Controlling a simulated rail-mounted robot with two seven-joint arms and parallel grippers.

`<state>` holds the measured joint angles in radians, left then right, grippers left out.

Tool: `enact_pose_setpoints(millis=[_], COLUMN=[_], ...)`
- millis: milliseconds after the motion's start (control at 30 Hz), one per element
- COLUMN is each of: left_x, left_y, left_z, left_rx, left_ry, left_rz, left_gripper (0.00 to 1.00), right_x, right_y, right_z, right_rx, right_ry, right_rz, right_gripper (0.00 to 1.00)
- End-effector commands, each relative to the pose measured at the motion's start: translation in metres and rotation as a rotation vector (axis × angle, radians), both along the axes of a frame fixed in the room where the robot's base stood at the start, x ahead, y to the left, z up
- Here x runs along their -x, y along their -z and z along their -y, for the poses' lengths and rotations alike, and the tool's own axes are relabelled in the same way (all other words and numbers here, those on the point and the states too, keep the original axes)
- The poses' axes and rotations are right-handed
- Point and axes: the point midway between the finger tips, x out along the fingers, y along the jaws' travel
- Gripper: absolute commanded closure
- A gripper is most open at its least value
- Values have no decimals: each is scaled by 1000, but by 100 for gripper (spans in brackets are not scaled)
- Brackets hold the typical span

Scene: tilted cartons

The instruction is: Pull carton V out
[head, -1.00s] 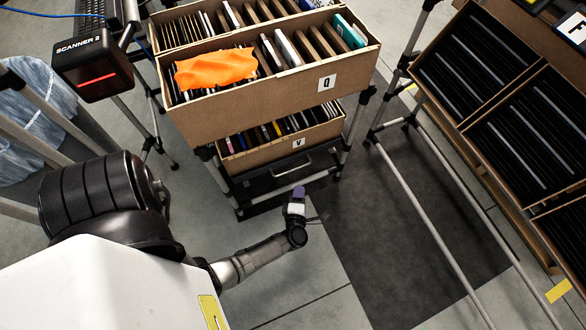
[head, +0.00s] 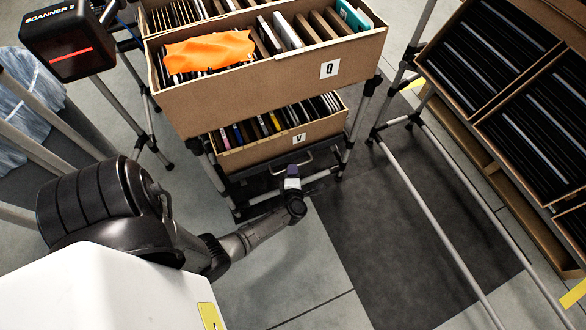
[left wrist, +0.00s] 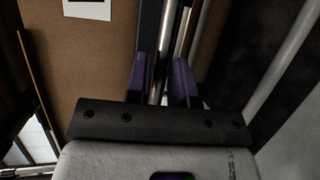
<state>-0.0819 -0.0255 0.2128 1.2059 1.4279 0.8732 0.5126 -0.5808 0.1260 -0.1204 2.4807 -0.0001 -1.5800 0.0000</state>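Carton V (head: 262,152) is a brown cardboard box on the lower level of a rack, filled with upright thin items and bearing a white V label (head: 299,138). A metal handle (head: 289,165) shows just below its front. My left gripper (head: 292,172), with purple fingers, is just below and in front of the carton in the head view. In the left wrist view, its fingers (left wrist: 161,80) are apart, with metal bars showing between or behind them; contact cannot be told. A brown carton face (left wrist: 105,55) with part of a white label fills the upper left there. My right gripper is not in view.
Carton Q (head: 270,85), with an orange cloth (head: 208,50) on its contents, stands on the level above and overhangs carton V. Rack posts (head: 356,115) flank the lower level. A scanner (head: 66,40) hangs at left. A dark mat (head: 410,230) lies at right.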

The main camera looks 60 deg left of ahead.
Motion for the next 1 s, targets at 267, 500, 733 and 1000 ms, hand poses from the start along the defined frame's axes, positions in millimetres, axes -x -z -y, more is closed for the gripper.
enact_pose_setpoints(millis=[267, 500, 733, 1000], left_x=[-10, -11, -11, -11], left_y=[5, 5, 5, 5], left_z=[-19, -22, -22, -21], left_rx=[0, 0, 0, 0], left_ry=[0, 0, 0, 0], left_rz=[-1, -1, -1, -1], left_gripper=[78, 78, 87, 100], right_x=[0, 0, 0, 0], right_y=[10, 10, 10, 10], right_z=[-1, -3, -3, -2], right_rx=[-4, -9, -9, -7], right_ry=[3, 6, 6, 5], right_rz=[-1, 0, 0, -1], right_gripper=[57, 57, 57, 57])
